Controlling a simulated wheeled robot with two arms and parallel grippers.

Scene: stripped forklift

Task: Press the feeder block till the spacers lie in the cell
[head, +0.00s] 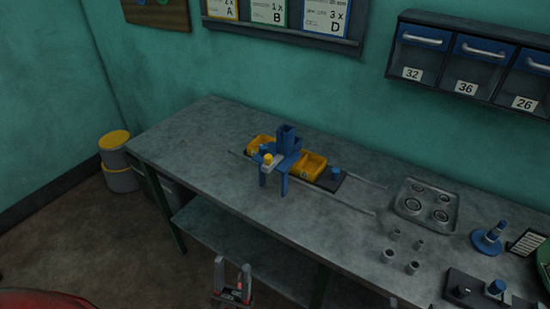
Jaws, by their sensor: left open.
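A blue feeder (287,141) with an upright chute and legs stands on the grey workbench. A pale block with a yellow top (267,159) sits at its front; this looks like the feeder block. A yellow bin (308,167) sits on the right of the feeder, and another yellow bin (257,144) shows partly behind it on the left. I cannot make out any spacers in the feeder or what the bins' cells hold. My left gripper (233,264) is open and empty, in front of the bench's near edge, well short of the feeder. My right gripper is out of view.
Rails (352,208) run along the bench under the bins. To the right are a tray with rings (426,203), several small grey cylinders (388,256), a blue stand (487,240) and a dark fixture (485,291). The bench's left end is clear.

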